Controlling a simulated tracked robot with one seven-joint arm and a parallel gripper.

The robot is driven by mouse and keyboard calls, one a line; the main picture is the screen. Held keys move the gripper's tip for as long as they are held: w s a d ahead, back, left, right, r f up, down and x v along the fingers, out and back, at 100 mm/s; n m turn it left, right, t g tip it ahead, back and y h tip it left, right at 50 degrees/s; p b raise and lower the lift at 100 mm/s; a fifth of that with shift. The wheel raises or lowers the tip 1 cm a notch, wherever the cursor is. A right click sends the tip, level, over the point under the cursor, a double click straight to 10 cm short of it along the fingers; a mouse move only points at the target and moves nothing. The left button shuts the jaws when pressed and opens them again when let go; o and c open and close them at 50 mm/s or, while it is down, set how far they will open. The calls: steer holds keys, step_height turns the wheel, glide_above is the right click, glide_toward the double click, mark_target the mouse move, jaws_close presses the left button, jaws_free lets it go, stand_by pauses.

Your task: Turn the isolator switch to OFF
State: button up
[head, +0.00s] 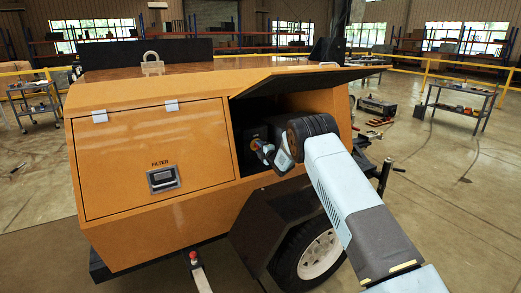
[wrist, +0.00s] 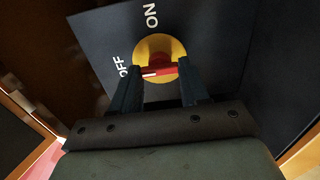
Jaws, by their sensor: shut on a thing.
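In the wrist view, the isolator switch has a red handle (wrist: 160,70) on a round yellow disc (wrist: 165,48), set on a black plate (wrist: 100,38) marked ON and OFF. The handle lies almost level in the picture, with its white mark at the left end, on the side of the OFF lettering. My gripper (wrist: 158,82) is shut on the handle, one finger at each end.
A raised dark hatch (head: 300,80) hangs over my wrist, and the compartment walls are close around it. A closed FILTER door (head: 110,160) is left of the opening. A wheel (head: 320,254) and dark fender are below. Tool carts stand farther off.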

steer(key=o, duration=0.8)
steer(key=shift+f, duration=0.3)
steer(key=shift+o, duration=1.3)
steer(key=shift+r, duration=0.1)
steer(key=shift+s, duration=0.1)
steer(key=v, duration=1.3)
steer(key=shift+s+d, duration=0.2)
steer(key=shift+s, duration=0.05)
